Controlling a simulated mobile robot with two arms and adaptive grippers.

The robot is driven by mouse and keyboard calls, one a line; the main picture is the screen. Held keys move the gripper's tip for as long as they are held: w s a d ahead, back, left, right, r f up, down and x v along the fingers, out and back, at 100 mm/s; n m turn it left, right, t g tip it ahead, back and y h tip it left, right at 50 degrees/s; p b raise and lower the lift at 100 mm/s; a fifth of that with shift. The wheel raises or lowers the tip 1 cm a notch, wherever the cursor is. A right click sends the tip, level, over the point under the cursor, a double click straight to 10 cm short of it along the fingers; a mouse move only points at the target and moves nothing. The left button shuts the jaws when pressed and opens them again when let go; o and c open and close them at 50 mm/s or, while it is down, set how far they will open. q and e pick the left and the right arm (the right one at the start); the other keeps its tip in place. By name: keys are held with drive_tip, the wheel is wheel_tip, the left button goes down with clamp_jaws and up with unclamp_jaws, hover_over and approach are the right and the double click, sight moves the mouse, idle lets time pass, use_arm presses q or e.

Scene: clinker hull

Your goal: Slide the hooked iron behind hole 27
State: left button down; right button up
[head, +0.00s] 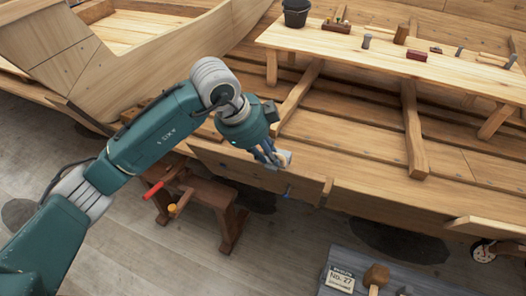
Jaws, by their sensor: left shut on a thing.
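My left gripper (270,154) reaches in from the left, at the upper edge of the hull's outermost plank (250,174). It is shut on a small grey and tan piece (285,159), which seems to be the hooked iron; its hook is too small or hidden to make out. The piece is close to the plank edge; I cannot tell whether it touches. A small blue mark (288,192) shows on the plank just below. A card reading No. 27 (341,280) stands on the grey bench. Hole 27 itself cannot be made out. My right gripper is not in view.
A wooden trestle (205,196) with red- and orange-ended tools stands below the plank. A mallet (376,275) is on the grey bench (440,284). Floor at lower left is clear.

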use_arm(q)
drive_tip(key=shift+d+r, duration=0.15)
drive_tip(key=shift+d, duration=0.1)
drive_tip(key=shift+s+d, duration=0.2)
drive_tip(key=shift+d, duration=0.4)
drive_tip(key=shift+s+d, duration=0.2)
drive_tip(key=shift+d, duration=0.35)
drive_tip(key=shift+s+d, duration=0.25)
drive_tip(key=shift+d, duration=0.8)
drive_tip(key=shift+r, duration=0.15)
drive_tip(key=c, duration=1.5)
unclamp_jaws()
wheel_tip(320, 180, up, 8)
drive_tip(key=p, duration=0.4)
drive_tip(key=shift+s+a+f, duration=0.1)
drive_tip(key=shift+f, duration=0.1)
